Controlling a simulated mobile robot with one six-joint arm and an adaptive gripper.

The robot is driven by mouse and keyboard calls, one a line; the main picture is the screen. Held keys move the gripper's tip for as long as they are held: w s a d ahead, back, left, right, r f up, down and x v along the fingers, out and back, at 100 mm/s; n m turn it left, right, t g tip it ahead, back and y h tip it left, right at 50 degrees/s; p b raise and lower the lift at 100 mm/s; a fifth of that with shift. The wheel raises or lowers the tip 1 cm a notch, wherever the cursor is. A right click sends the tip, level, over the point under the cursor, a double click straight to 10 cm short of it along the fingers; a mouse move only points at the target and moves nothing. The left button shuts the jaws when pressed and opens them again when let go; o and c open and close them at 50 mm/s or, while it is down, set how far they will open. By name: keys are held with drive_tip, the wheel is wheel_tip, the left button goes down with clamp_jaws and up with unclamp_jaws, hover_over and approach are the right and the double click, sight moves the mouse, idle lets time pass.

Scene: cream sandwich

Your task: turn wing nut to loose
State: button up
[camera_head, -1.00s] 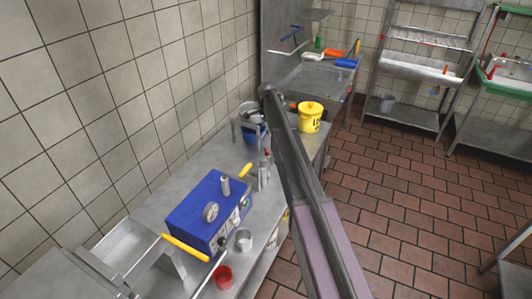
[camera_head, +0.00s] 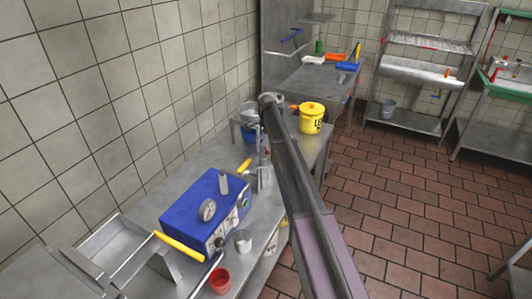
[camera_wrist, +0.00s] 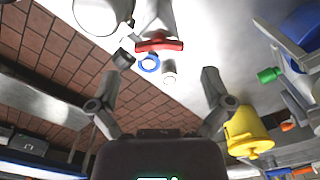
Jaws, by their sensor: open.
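The red wing nut (camera_wrist: 159,45) shows in the wrist view as a bar with two wings, on the end of a pale cylindrical part (camera_wrist: 155,18). My gripper (camera_wrist: 166,66) is open and empty. Its two fingers spread to the lower left and lower right of the wing nut, with no contact visible. A blue ring (camera_wrist: 149,63) and a small white-ended cylinder (camera_wrist: 169,72) lie just below the nut in the picture. In the head view my arm crosses the middle, and I cannot make out the fingers clearly there.
A blue machine (camera_head: 205,208) with yellow handles stands on the steel table by the tiled wall. A red cup (camera_head: 219,281) and a metal cup (camera_head: 243,241) stand in front of it. A yellow bucket (camera_head: 312,119) stands at the table's far end.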

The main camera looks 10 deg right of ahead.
sight(266, 149)
drive_tip(key=shift+f+b, duration=1.55)
drive_tip(key=shift+f, duration=0.3)
drive_tip(key=c, duration=1)
drive_tip(key=shift+o, duration=0.2)
drive_tip(key=shift+a, duration=0.15)
